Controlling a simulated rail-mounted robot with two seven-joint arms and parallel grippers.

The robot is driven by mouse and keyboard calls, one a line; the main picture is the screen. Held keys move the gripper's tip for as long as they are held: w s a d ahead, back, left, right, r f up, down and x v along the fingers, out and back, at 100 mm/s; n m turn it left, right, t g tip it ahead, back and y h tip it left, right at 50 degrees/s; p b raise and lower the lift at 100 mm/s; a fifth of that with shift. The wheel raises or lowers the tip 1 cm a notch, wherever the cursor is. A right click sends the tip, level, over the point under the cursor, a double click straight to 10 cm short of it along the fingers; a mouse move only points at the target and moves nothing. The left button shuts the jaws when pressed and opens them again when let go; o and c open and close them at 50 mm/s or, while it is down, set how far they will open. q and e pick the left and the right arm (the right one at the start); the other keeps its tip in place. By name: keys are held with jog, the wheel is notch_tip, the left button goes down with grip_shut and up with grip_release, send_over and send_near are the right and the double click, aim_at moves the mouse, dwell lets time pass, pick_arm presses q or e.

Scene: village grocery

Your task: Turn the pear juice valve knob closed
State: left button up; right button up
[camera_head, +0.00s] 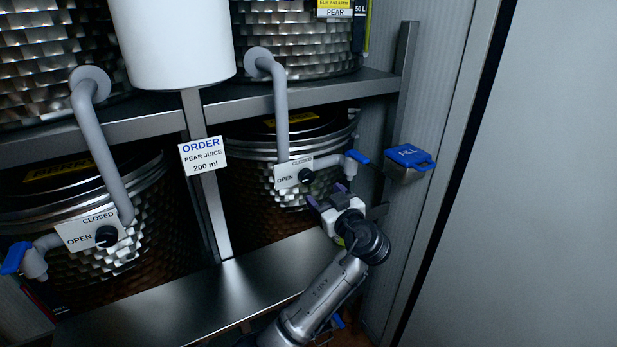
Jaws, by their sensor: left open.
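The pear juice valve has a black round knob (306,176) on a white OPEN/CLOSED plate (288,174), in front of the right lower metal keg (262,190). A grey pipe runs down to it, and a spout with a blue lever (358,156) sits to its right. Which way the knob is turned is too small to tell. My left gripper (326,197) is open, with purple finger pads, just below and right of the knob. It appears apart from the knob, and nothing shows between its fingers. My right gripper is not in view.
A second valve with a black knob (106,236) is at the left keg. An order card (203,156) reads pear juice, 200 ml. A blue FILL pad (409,157) is right of the spout. A bare metal shelf (200,305) lies below; a white cylinder (174,40) hangs above.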

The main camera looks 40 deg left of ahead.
aim_at(309, 180)
pick_arm(q)
jog(key=p+x, duration=0.2)
jog(key=x, duration=0.7)
jog(key=shift+a, duration=0.15)
jog(key=shift+c, duration=0.3)
jog(key=c, duration=0.9)
jog(key=shift+o, duration=0.2)
